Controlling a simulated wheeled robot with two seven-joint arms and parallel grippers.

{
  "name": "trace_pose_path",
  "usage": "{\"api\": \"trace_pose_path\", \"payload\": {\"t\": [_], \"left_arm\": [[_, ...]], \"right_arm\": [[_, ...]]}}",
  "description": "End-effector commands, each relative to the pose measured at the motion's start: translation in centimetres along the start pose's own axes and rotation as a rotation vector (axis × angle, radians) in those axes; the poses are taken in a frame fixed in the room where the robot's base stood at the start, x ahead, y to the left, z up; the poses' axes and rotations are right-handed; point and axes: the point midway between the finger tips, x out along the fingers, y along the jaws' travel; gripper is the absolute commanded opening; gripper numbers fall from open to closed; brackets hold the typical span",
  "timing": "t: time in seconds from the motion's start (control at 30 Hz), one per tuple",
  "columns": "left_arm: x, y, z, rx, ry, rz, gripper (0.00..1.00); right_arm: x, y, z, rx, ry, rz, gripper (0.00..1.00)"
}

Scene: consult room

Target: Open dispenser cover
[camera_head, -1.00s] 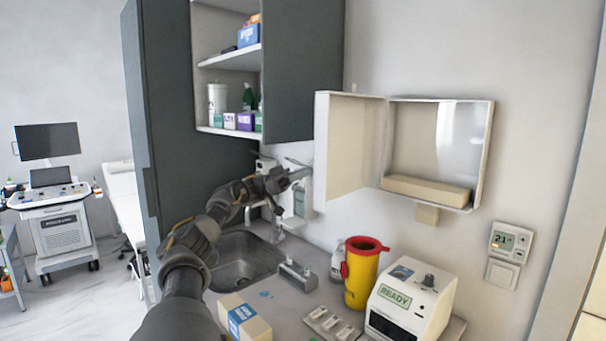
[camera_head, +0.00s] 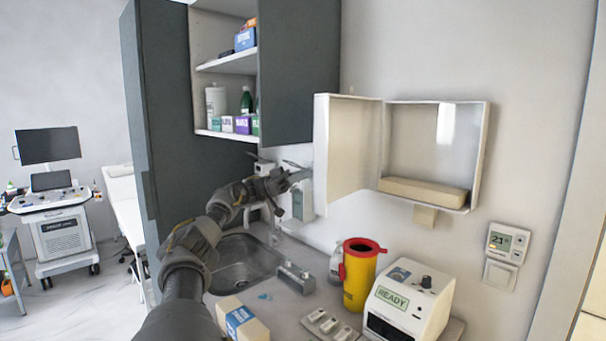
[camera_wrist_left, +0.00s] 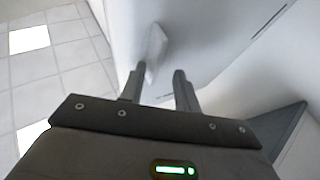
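The dispenser is a white, shallow wall box (camera_head: 428,145) at the right of the head view, and its inside shows. Its cover (camera_head: 347,150) stands swung out to the left at a wide angle. A pale block (camera_head: 423,192) lies along the box's bottom. My left gripper (camera_head: 297,170) is just left of the cover's outer edge, near its lower part; I cannot tell whether it touches. In the left wrist view its two fingers (camera_wrist_left: 160,88) are apart with nothing clearly held between them. My right gripper is not in view.
Below are a sink (camera_head: 245,272), a yellow sharps bin (camera_head: 360,278), a white device marked READY (camera_head: 408,300) and a small carton (camera_head: 240,320). A dark wall cabinet (camera_head: 300,75) hangs above the gripper. A thermostat (camera_head: 507,242) is on the wall at right.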

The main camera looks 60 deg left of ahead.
Motion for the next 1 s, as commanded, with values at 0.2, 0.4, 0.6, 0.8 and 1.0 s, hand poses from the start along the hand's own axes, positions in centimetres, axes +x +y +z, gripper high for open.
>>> {"api": "trace_pose_path", "payload": {"t": [0.2, 0.4, 0.6, 0.8, 1.0], "left_arm": [[-1.0, -0.1, 0.5, -0.004, -0.004, -0.006, 0.28], [-4.8, 0.0, 0.5, 0.001, -0.003, -0.008, 0.28], [-8.5, 0.3, 0.0, 0.003, -0.001, -0.005, 0.28], [-10.5, 0.3, -0.3, 0.003, 0.004, -0.002, 0.28], [-11.0, 0.4, -0.3, 0.002, 0.001, 0.001, 0.28]], "right_arm": [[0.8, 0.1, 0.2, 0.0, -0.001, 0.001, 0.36], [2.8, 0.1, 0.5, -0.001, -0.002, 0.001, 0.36], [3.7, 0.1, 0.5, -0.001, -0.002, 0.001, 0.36], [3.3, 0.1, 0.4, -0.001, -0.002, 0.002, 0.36], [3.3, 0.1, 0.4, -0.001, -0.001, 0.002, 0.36]]}}
